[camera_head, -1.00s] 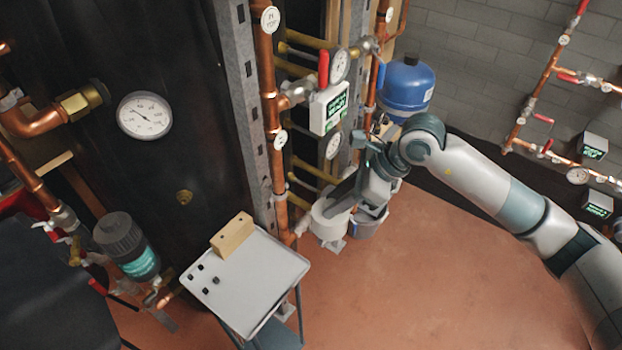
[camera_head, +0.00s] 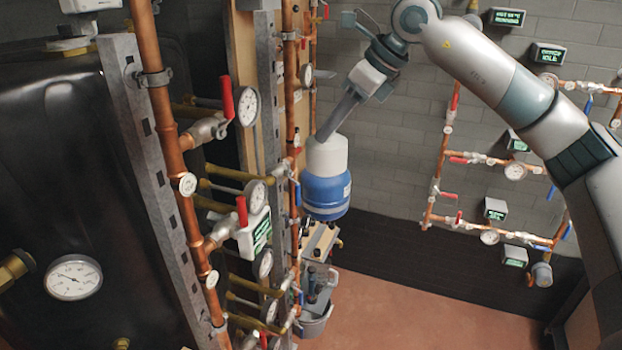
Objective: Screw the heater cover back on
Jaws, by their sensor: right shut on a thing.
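My right gripper (camera_head: 330,132) is shut on a white cylindrical cover (camera_head: 327,156) and holds it from above, slightly tilted. The cover appears directly over the top of the blue tank (camera_head: 327,198) and hides the tank's top. I cannot tell whether the cover touches the tank or is still apart from it. The tank is beside the copper pipes, left of my right arm. My left gripper is not in view.
Copper pipes with gauges and red-handled valves (camera_head: 227,100) stand close left of the tank. A grey bucket (camera_head: 318,325) and a small box (camera_head: 320,242) are below it. A pipe panel (camera_head: 480,160) is on the brick wall at right. Open floor lies at lower right.

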